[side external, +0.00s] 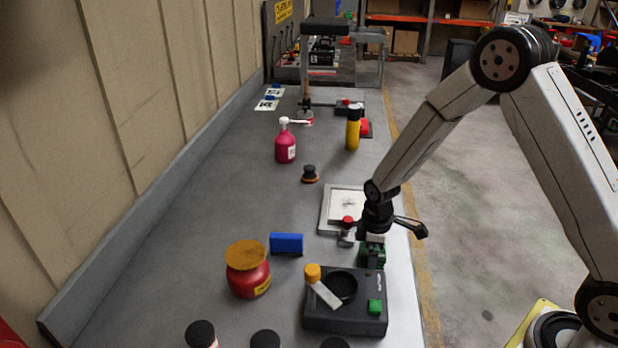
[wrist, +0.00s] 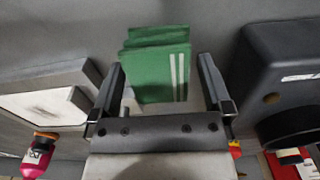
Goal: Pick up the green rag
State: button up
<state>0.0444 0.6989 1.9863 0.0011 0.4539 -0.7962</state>
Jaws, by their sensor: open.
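The green rag (wrist: 158,75) is a folded, layered bundle with pale stripes near its right side. In the wrist view it lies between and partly beyond the two fingers of my gripper (wrist: 162,68), with a gap on each side. In the side view my gripper (side external: 374,243) points down right above the green rag (side external: 371,257), near the right edge of the bench. The gripper is open and holds nothing. The side view does not show clearly whether the fingertips reach down beside the rag.
A black box (side external: 322,320) with a round opening stands close in front of the rag, and a framed plate (side external: 326,221) lies behind it. A blue block (side external: 286,243) and red jar (side external: 247,277) stand to the left. The bench's left middle is clear.

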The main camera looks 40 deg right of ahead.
jog(key=c, duration=1.1)
jog(key=shift+r, duration=0.15)
jog(key=shift+r, duration=0.85)
jog(key=s+r, duration=1.1)
jog(key=s, duration=0.3)
jog(key=shift+a, duration=0.25)
